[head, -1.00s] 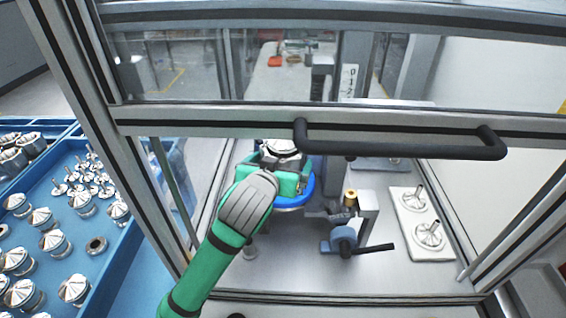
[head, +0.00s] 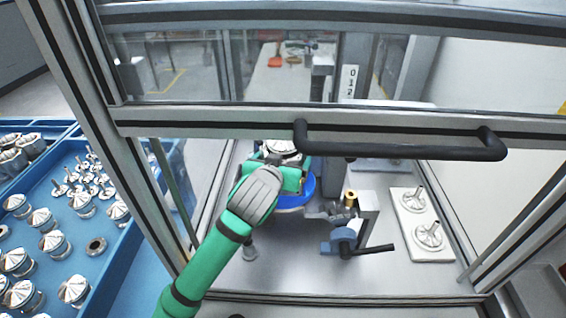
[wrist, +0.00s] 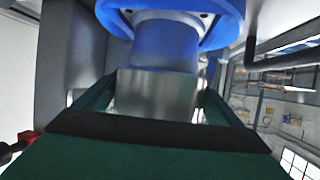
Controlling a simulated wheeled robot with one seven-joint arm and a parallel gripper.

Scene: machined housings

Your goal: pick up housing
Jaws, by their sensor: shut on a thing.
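My gripper (head: 282,178) is inside the glazed enclosure, beside a round blue fixture (head: 301,194). In the wrist view its green fingers close from both sides on a shiny metal housing (wrist: 158,94). The housing sits directly against the blue fixture's stem, with the flange (wrist: 205,32) above it in the picture. I cannot tell whether the two touch or one only hides part of the other. The fingertips are partly hidden too.
A blue tray (head: 120,262) with several metal housings (head: 56,243) is at the left, outside the enclosure. A clamp with a black lever (head: 368,250) stands right of my gripper, and a pale plate (head: 432,248) lies farther right. The frame with a black handle (head: 400,140) crosses above.

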